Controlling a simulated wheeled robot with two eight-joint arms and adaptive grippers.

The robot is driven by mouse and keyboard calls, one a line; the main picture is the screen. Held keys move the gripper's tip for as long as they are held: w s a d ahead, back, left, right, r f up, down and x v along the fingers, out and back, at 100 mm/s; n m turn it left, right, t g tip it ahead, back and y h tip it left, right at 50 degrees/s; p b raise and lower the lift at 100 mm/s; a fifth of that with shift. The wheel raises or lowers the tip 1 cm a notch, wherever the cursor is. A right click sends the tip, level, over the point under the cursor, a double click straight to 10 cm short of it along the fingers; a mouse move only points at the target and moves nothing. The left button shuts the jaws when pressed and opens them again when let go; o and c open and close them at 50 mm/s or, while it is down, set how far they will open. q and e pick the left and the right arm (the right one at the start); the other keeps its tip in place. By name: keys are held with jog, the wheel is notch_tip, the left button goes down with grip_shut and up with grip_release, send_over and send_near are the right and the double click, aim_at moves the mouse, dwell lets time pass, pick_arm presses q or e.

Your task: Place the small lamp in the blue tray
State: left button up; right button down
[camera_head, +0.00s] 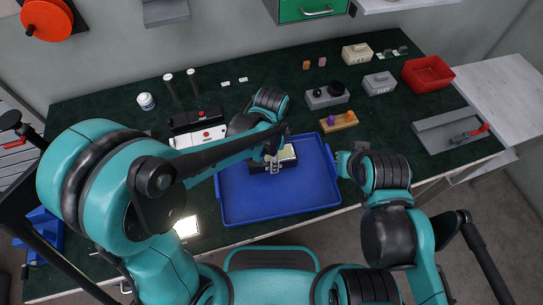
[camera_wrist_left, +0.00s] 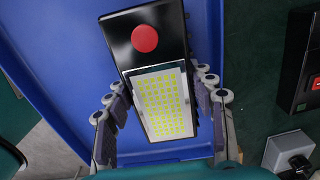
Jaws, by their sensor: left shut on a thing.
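The small lamp (camera_head: 287,155), a black housing with a yellow LED panel, is over the upper middle of the blue tray (camera_head: 305,205). In the left wrist view the lamp (camera_wrist_left: 160,100) shows a red round button and its LED grid, with the blue tray (camera_wrist_left: 60,50) behind it. My left gripper (camera_head: 273,162) is shut on the lamp, its fingers (camera_wrist_left: 165,115) on both sides of the panel. I cannot tell whether the lamp touches the tray floor. My right gripper (camera_head: 350,160) is beside the tray's right edge; its fingers are unclear.
A lit panel (camera_head: 186,227) shows at the front left. Black and white housings (camera_head: 200,137) lie left of the tray. A wooden block with small parts (camera_head: 339,121) stands behind its right corner. A red bin (camera_head: 428,74) is at the back right. The tray's front half is clear.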

pick_arm(q)
jog(key=o, duration=1.6)
jog(key=shift+c, duration=0.2)
jog(key=shift+r+p, duration=0.2)
jog(key=shift+p, duration=0.1)
notch_tip(320, 180, up, 12)
jog(key=p, duration=0.4)
jog(key=s+a+r+n+t, duration=0.1)
jog(key=s+a+n+t, duration=0.2)
jog(key=a+n, duration=0.4)
jog(key=s+a+r+n+t, duration=0.2)
jog(key=s+a+n+t, duration=0.1)
jog(key=a+n, duration=0.5)
jog(key=shift+s+a+n+t+b, duration=0.35)
jog(key=shift+a+t, duration=0.25)
jog(key=shift+a, duration=0.65)
